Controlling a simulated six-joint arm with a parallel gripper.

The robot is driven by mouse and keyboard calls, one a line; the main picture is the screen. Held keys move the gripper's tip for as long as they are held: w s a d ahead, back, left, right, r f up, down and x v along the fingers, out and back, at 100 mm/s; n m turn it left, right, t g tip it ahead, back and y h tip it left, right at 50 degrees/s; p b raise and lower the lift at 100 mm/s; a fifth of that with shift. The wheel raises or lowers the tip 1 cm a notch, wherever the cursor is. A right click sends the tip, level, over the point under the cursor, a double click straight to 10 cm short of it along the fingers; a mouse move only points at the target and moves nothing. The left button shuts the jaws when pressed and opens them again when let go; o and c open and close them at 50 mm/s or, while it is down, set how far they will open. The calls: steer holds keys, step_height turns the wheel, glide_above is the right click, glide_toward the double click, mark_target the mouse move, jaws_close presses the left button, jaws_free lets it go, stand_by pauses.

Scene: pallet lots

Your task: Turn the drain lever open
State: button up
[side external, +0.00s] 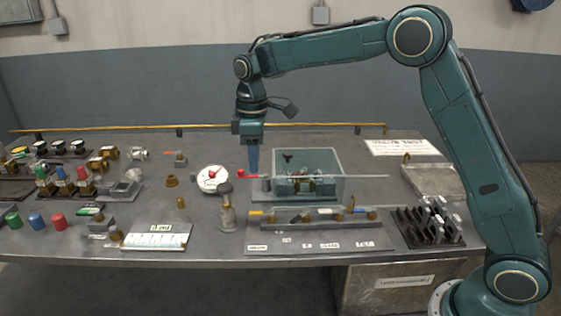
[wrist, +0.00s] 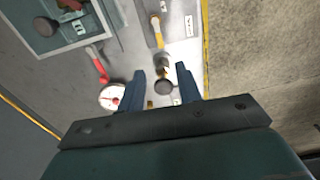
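A red lever (wrist: 97,65), which looks like the drain lever, sticks out from the clear tank (side external: 310,160) in the wrist view. In the side external view a small red end (side external: 240,175) shows low at the tank's left side, just by my fingertips. My gripper (side external: 253,168) points straight down left of the tank, above the bench. In the wrist view my gripper (wrist: 160,70) is open, with nothing held between its two blue fingers. The red lever lies outside the fingers, to their left. I cannot tell the exact height gap or the lever's setting.
A white round dial (side external: 210,180) with a red part stands left of the gripper. A dark-topped post (side external: 227,210) stands in front and shows between the fingers in the wrist view (wrist: 164,87). A rail with small parts (side external: 310,218) lies in front of the tank.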

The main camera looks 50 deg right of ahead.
mark_target(256, 212)
steer(key=shift+w+a+f, duration=0.1)
steer(key=shift+w+f, duration=0.1)
steer(key=shift+f, duration=0.05)
steer(key=shift+f, duration=0.2)
step_height(256, 212, down, 13)
steer(key=shift+f, duration=0.2)
stand_by(0.5)
jaws_close()
